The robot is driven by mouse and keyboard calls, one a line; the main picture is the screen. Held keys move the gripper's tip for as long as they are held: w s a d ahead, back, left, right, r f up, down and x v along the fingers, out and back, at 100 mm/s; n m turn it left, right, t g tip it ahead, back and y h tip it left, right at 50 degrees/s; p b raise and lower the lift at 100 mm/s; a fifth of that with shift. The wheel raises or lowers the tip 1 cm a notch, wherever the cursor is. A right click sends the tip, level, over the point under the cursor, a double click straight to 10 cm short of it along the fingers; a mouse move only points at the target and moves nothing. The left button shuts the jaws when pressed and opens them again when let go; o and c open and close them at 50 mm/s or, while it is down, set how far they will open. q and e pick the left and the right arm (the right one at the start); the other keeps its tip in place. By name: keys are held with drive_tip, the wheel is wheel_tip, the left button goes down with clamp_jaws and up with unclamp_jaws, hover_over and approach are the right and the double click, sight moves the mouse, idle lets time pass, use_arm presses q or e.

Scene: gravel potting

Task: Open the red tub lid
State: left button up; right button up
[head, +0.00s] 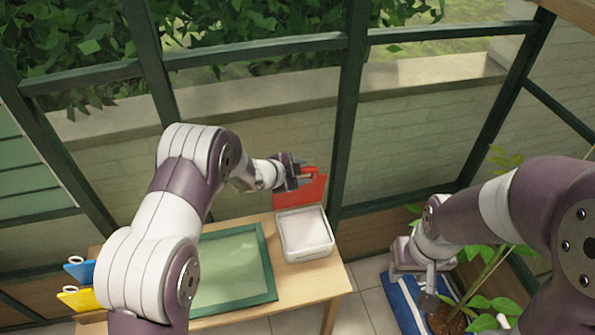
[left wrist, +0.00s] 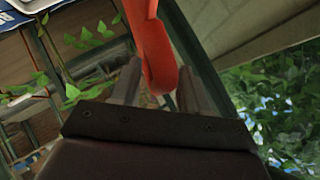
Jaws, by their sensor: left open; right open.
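The tub (head: 306,257) is a white box on the right end of the wooden table, with pale contents showing inside. Its red lid (head: 300,197) stands raised at the tub's back edge, tilted up and away from the opening. My left gripper (head: 303,178) is at the lid's upper part. In the left wrist view the red lid (left wrist: 150,45) reaches down between the two open fingers of my left gripper (left wrist: 160,85); whether they touch it I cannot tell. My right gripper (head: 430,296) is open and empty, low at the right beside the table.
A green-framed tray (head: 268,262) lies on the table left of the tub. Blue (head: 80,270) and yellow (head: 80,298) lidded things stand at the table's left end. A plant (head: 480,285) and a blue striped cloth (head: 402,305) are at the right. Window frames stand behind.

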use_arm(q)
drive_tip(key=v, duration=1.2)
drive_tip(key=shift+s+r, duration=0.15)
drive_tip(key=shift+r, duration=0.05)
drive_tip(key=shift+a, duration=0.1)
drive_tip(key=s+a+f+n+g+y, duration=0.35)
drive_tip(key=s+a+n+y, duration=0.45)
drive_tip(key=s+a+n, duration=0.35)
drive_tip(key=s+d+r+n+g, duration=0.1)
drive_tip(key=s+r+n, duration=0.1)
drive_tip(key=s, duration=0.4)
drive_tip(key=s+d+r+n+g, duration=0.2)
drive_tip(key=s+r+n, duration=0.1)
drive_tip(key=s, duration=0.3)
drive_tip(key=shift+s+d+r+n+h, duration=0.25)
drive_tip(key=shift+s+r+n+h, duration=0.05)
drive_tip(key=shift+r+n, duration=0.05)
